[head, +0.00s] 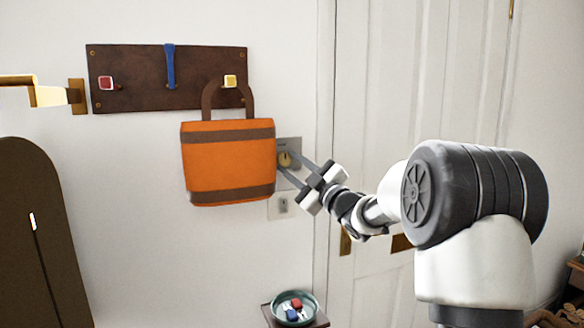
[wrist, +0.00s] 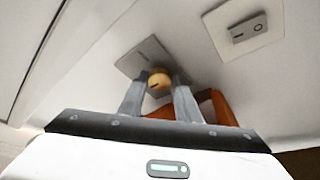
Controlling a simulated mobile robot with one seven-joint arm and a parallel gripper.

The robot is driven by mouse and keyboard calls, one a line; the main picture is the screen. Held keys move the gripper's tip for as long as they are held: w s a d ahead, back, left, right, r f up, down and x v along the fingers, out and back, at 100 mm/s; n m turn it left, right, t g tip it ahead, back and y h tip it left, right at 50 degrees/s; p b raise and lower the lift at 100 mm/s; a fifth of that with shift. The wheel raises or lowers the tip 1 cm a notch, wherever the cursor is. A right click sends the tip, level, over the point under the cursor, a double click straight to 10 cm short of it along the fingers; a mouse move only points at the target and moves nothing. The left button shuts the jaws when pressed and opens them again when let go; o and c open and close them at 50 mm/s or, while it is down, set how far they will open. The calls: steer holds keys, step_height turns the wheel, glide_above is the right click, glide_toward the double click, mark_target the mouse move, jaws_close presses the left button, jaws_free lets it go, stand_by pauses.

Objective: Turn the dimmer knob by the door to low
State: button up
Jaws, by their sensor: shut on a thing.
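The dimmer knob (head: 285,158) is a small round yellowish knob on a grey metal wall plate (head: 292,144), left of the door frame. In the wrist view the knob (wrist: 159,79) sits between the tips of my two grey fingers, with a dark mark on its face. My gripper (head: 283,163) reaches in from the right and is shut on the knob, one finger on each side. It also shows in the wrist view (wrist: 160,86). The mark is too small to read as a setting. The white panelled door (head: 410,95) stands to the right.
An orange bag (head: 228,165) hangs close left of the knob from a dark hook board (head: 130,82) with a blue strap (head: 170,68). A white switch plate (head: 274,212) is just below the knob. A bowl (head: 276,303) with small red and blue items stands lower down.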

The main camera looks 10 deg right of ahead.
steer(key=o, duration=1.1)
steer(key=shift+c, duration=0.2)
steer(key=b+v, duration=0.1)
steer(key=v, duration=1.6)
steer(key=shift+s, duration=0.25)
